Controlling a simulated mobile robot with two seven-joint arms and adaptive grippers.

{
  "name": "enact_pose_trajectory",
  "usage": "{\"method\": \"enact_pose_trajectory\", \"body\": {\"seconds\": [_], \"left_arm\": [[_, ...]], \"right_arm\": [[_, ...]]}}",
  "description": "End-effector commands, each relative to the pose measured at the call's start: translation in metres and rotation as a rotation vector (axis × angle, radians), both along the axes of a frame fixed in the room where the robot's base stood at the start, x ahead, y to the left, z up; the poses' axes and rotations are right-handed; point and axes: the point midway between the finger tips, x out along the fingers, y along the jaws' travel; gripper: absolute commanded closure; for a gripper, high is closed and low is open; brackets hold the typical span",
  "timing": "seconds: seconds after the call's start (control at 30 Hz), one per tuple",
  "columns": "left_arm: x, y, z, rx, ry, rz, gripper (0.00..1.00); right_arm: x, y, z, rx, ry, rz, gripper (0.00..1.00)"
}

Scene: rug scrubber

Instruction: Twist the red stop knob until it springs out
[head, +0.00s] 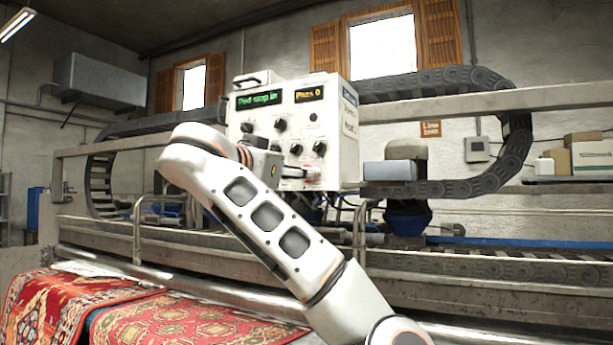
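A white control box (345,130) stands at the middle of the head view. Its green display (259,98) seems to read "Pad stop in", and its amber display (308,94) seems to read "Pass 0". A small patch of red at the box's lower right, by my fingertips, looks like the red stop knob (313,173); it is mostly hidden. My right arm comes in from the lower right, and its gripper (301,173) is at this spot. Whether the fingers are open or closed on the knob is too small to tell. My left gripper is out of view.
Several black knobs (280,125) sit on the box front above my gripper. A long metal rail (480,104) and a black cable chain (515,150) run behind. Red patterned rugs (180,318) lie at the lower left.

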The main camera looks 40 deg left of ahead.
Motion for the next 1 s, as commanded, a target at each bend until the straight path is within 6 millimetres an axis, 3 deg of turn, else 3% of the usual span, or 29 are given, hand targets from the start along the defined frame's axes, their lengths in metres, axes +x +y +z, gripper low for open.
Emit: {"method": "enact_pose_trajectory", "body": {"seconds": [0.1, 0.33, 0.77, 0.9, 1.0], "left_arm": [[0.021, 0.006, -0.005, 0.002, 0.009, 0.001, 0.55], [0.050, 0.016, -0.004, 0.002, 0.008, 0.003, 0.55], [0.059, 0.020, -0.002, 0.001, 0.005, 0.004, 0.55], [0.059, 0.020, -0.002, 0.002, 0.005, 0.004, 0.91], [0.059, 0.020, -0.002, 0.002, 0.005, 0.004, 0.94]], "right_arm": [[-0.004, 0.000, -0.007, -0.005, 0.009, 0.002, 0.60], [-0.003, -0.001, -0.008, -0.009, 0.009, 0.003, 0.60], [0.002, -0.001, -0.004, -0.009, -0.002, 0.003, 0.60], [0.002, -0.002, -0.004, -0.009, -0.002, 0.003, 0.60], [0.002, -0.002, -0.004, -0.008, -0.003, 0.002, 0.60]]}}
